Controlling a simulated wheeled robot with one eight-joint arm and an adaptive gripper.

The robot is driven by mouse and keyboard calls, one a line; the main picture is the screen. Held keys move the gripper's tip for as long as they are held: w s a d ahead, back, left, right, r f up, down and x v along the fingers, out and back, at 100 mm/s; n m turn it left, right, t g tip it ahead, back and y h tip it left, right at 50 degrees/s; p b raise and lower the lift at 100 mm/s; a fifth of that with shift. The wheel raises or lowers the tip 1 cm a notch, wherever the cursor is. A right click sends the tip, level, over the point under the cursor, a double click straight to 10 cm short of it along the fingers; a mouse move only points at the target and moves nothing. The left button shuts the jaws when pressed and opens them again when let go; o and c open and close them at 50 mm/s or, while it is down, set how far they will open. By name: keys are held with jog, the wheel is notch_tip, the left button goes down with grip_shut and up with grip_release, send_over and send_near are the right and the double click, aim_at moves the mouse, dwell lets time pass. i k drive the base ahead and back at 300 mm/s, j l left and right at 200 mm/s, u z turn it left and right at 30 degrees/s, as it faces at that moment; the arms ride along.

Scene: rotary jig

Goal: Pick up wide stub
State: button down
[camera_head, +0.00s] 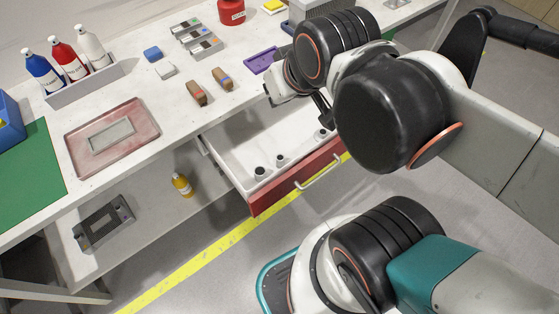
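An open drawer with a red front (297,178) extends from under the table, with several small dark stubs on pale bases inside. One stub (260,172) stands near the drawer's front left corner, and a second stub (281,160) stands just right of it. Another stub (320,133) lies farther right, partly beneath my arm. I cannot tell for certain which is the wide stub. My gripper (324,110) is above the right part of the drawer, largely hidden by my arm links. Its finger opening is not clear, and I see nothing held.
On the tabletop are a pink tray (75,147), two brown-handled items (197,93), a purple tray (262,61) and a bottle rack (85,84). A yellow bottle (182,184) and a grey fixture (103,222) sit on the lower shelf. The drawer's left middle is clear.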

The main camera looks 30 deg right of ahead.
aim_at(260, 173)
jog(key=k+j+z, duration=0.1)
jog(key=j, duration=0.35)
jog(key=k+j+z, duration=0.1)
jog(key=k+j, duration=0.45)
jog(key=j, duration=0.25)
jog(key=k+j+z, duration=0.15)
jog(key=j, duration=0.25)
jog(key=k, duration=0.05)
